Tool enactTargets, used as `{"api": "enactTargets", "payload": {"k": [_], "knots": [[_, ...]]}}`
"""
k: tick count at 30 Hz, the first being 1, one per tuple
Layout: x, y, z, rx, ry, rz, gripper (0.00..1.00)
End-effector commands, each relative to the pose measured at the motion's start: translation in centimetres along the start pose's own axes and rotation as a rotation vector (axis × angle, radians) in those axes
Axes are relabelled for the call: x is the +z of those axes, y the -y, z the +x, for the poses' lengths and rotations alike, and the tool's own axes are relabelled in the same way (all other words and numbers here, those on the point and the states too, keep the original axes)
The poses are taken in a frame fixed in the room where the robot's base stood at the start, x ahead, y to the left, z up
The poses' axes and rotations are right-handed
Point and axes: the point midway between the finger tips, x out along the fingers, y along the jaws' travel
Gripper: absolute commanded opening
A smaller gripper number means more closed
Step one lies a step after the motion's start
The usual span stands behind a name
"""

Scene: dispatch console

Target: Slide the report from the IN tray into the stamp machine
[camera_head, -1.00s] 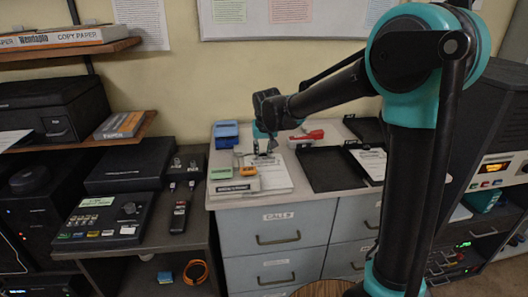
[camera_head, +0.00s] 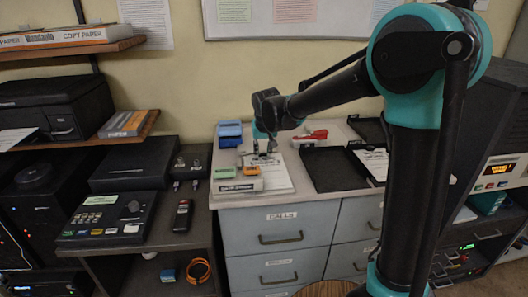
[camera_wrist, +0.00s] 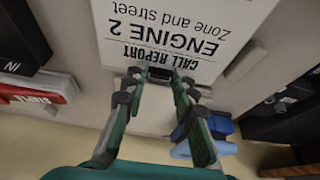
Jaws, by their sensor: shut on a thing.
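The report (camera_wrist: 185,30), a white sheet headed "CALL REPORT ENGINE 2", lies upside down in the wrist view. In the head view, white paper (camera_head: 279,181) shows on the cabinet top under my gripper (camera_head: 262,156). My gripper (camera_wrist: 160,76) is shut at the report's near edge, around a small dark piece there; the fingertips partly hide the contact. The IN tray (camera_wrist: 22,50), black and marked "IN", is at the left of the wrist view. In the head view an empty black tray (camera_head: 332,170) lies right of the paper. I cannot tell which device is the stamp machine.
A red stapler-like object (camera_head: 310,137) and a blue object (camera_head: 229,134) stand behind the paper. A pale box (camera_head: 240,186) with green and orange pieces (camera_head: 251,171) is close at its left. A dark shelf with a remote (camera_head: 182,215) lies further left.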

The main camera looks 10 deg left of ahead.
Motion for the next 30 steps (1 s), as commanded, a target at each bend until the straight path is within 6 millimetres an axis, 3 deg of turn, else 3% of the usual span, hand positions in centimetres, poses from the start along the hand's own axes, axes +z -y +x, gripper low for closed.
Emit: {"api": "enactTargets", "payload": {"k": [30], "knots": [[0.03, 0.74, 0.03, -0.001, 0.0, 0.0, 0.01]]}}
